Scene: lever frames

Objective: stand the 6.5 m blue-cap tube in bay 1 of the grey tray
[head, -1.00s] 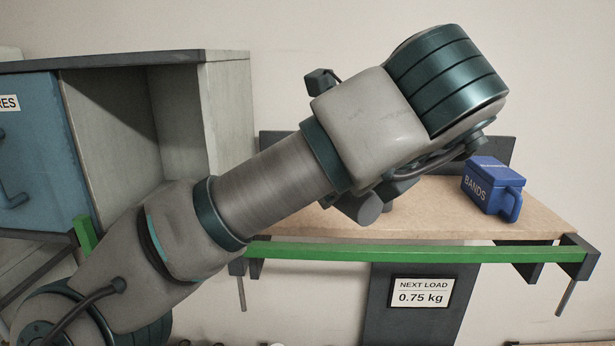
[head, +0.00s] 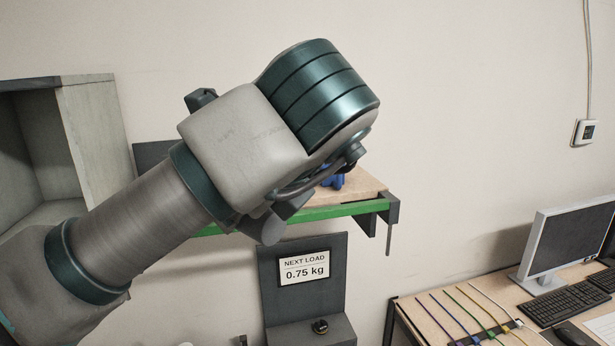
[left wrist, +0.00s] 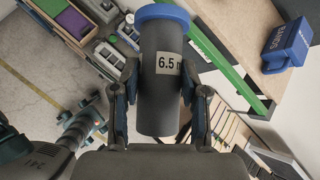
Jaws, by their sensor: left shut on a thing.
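In the left wrist view, the grey tube (left wrist: 158,110) marked 6.5 m is between the fingers of my left gripper (left wrist: 158,85). The gripper is shut on it. The tube's blue cap (left wrist: 163,12) is at the top of the picture, beyond the fingertips. In the head view my left arm reaches in from the left and its wrist hides the fingers and tube. I cannot make out the grey tray with its bays in these frames.
A wooden shelf with a green front rail (head: 330,212) is behind my left wrist. A sign (head: 304,267) reads 0.75 kg. At right, a desk holds coloured cables, a monitor (head: 572,240) and a keyboard (head: 570,299).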

